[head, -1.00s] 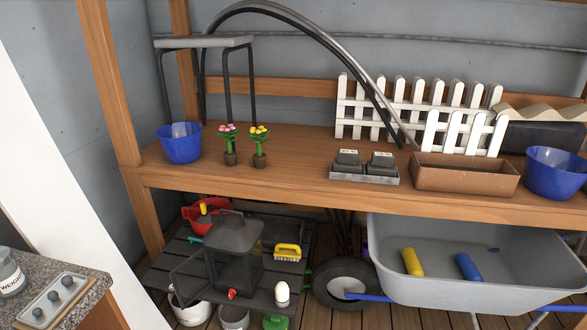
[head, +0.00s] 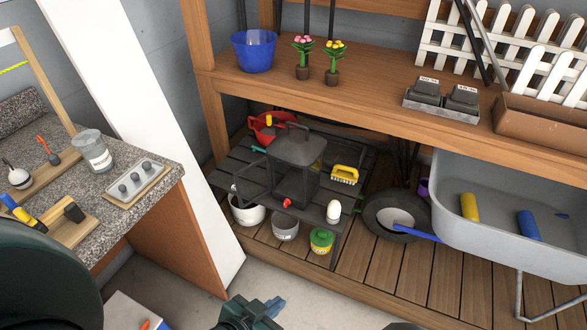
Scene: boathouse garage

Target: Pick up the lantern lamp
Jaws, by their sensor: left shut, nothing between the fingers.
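The lantern lamp (head: 299,150) is dark, with a peaked roof, a top handle and clear panes. It stands upright on the dark slatted lower shelf (head: 226,178) under the wooden bench. Its door hangs open to the left, and a small red piece shows at its front base. My left gripper (head: 274,305) is at the bottom edge of the head view, shut and empty. It is well in front of and below the lantern in the picture, not touching it. My right gripper does not show; only a dark sliver is at the bottom edge.
A yellow brush (head: 345,174), a white egg-shaped item (head: 333,212) and a red watering can (head: 268,127) surround the lantern. The wooden bench (head: 380,102) overhangs behind it. A wheelbarrow (head: 490,243) stands right, a stone-topped counter (head: 150,187) left. The floor in front is clear.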

